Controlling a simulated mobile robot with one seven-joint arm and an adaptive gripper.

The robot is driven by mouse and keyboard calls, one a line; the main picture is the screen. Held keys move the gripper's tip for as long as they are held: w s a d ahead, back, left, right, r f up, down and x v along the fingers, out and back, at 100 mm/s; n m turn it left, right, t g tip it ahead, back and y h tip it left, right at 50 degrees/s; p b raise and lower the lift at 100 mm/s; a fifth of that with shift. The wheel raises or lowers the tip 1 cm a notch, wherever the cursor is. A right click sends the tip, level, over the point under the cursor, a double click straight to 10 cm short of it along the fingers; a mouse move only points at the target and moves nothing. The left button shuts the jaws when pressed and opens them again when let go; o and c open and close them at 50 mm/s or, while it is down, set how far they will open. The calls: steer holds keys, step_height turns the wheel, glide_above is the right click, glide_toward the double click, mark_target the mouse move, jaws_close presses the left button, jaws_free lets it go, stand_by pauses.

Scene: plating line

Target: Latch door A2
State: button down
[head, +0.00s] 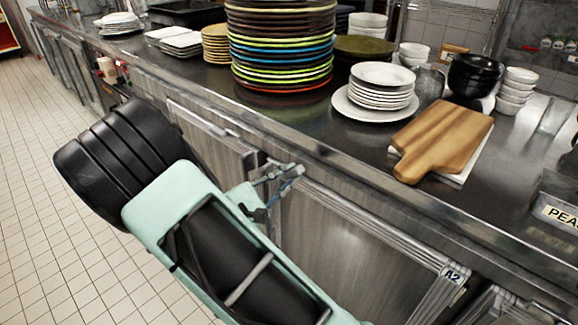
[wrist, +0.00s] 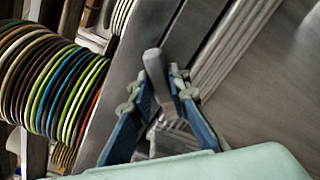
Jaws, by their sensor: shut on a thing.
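Door A2 (head: 335,240) is a grey metal cabinet door under the counter, with ribbed edging and an "A2" label (head: 453,275) at its upper right corner. My gripper (head: 290,175) is at the upper left of this door, just below the counter edge. In the wrist view, my gripper's blue fingers (wrist: 168,95) stand on either side of a grey, round-ended metal handle (wrist: 154,65) and are shut on it. The rest of the handle is hidden by the fingers and my arm. I cannot tell whether the door is fully flush with its frame.
The counter (head: 300,122) above carries a tall stack of coloured plates (head: 282,55), white plates (head: 380,85) and a wooden cutting board (head: 445,138). Its front edge runs close above my gripper. Tiled floor (head: 50,220) lies open at left.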

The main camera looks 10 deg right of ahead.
steer(key=shift+w+a+r+n+p, duration=0.1)
steer(key=shift+w+a+n+p, duration=0.05)
steer(key=shift+n+p, duration=1.25)
steer(key=shift+w+a+r+n+p, duration=0.1)
steer(key=shift+w+r+n+p, duration=0.1)
steer(key=shift+n+p, duration=1.25)
steer(key=shift+w+a+r+n+p, duration=0.15)
steer(key=shift+n+p, duration=0.95)
steer(key=shift+n, duration=0.55)
steer(key=shift+f, duration=0.15)
steer(key=c, duration=1.8)
jaws_free()
steer(key=shift+c, duration=0.2)
steer(key=v, duration=1.2)
